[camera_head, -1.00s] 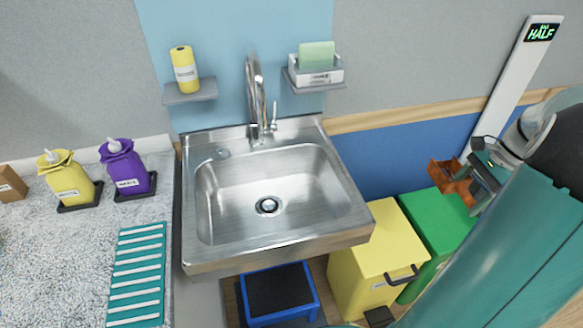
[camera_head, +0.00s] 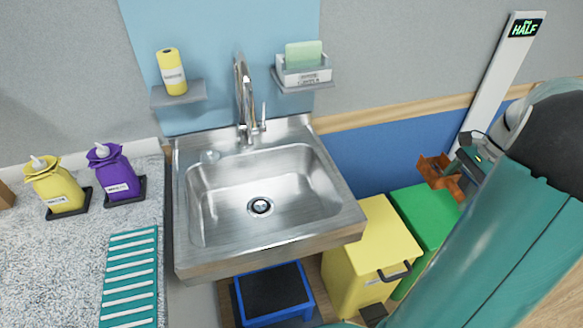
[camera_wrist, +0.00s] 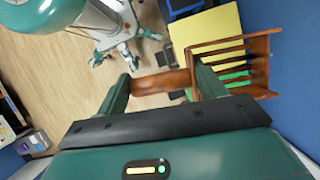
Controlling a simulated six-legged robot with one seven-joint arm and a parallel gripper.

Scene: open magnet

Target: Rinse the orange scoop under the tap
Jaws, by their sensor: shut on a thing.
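The orange scoop (camera_head: 437,172) is at the right of the head view, in the air near the green bin. In the wrist view the slotted scoop (camera_wrist: 262,68) extends to the right, and its handle (camera_wrist: 160,83) lies between the fingers. My gripper (camera_head: 461,168) is shut on the handle; it also shows in the wrist view (camera_wrist: 158,84). The metal tap (camera_head: 245,95) stands at the back of the steel sink (camera_head: 290,205), well left of the scoop. No water is visible from the tap, and the basin looks empty.
A yellow bin (camera_head: 375,245) and green bin (camera_head: 422,215) stand right of the sink. A blue step stool (camera_head: 272,293) is below it. Yellow (camera_head: 55,188) and purple (camera_head: 115,175) bottles and a striped teal mat (camera_head: 131,275) are on the left counter. Wall shelves flank the tap.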

